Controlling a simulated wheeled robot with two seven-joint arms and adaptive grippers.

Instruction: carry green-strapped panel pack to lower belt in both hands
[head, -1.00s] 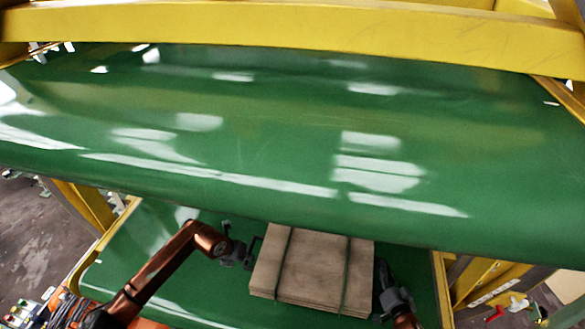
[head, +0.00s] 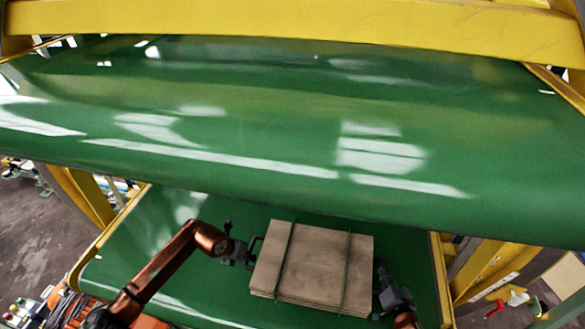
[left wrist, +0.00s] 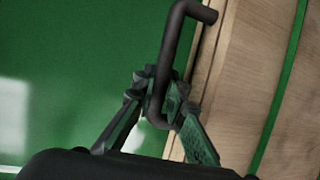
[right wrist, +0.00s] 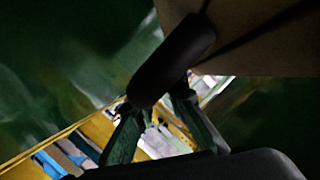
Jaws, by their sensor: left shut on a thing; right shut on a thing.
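The panel pack (head: 315,265), a stack of flat tan boards with two green straps, is over the lower green belt (head: 165,230); whether it touches the belt I cannot tell. My left gripper (head: 246,250) is at its left side, shut on a dark bent handle (left wrist: 169,55). In the left wrist view the pack (left wrist: 235,75) shows beside that handle. My right gripper (head: 382,292) is at the pack's right side, shut on a dark handle bar (right wrist: 173,60). The right wrist view is dark, with the pack's underside or side (right wrist: 265,35) at top right.
The wide upper green belt (head: 270,115) spans above and beyond the pack, its near edge close to the pack's far edge. A yellow beam (head: 290,32) crosses the top. Yellow frame rails (head: 441,275) flank the lower belt. Bare lower belt shows left of the pack.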

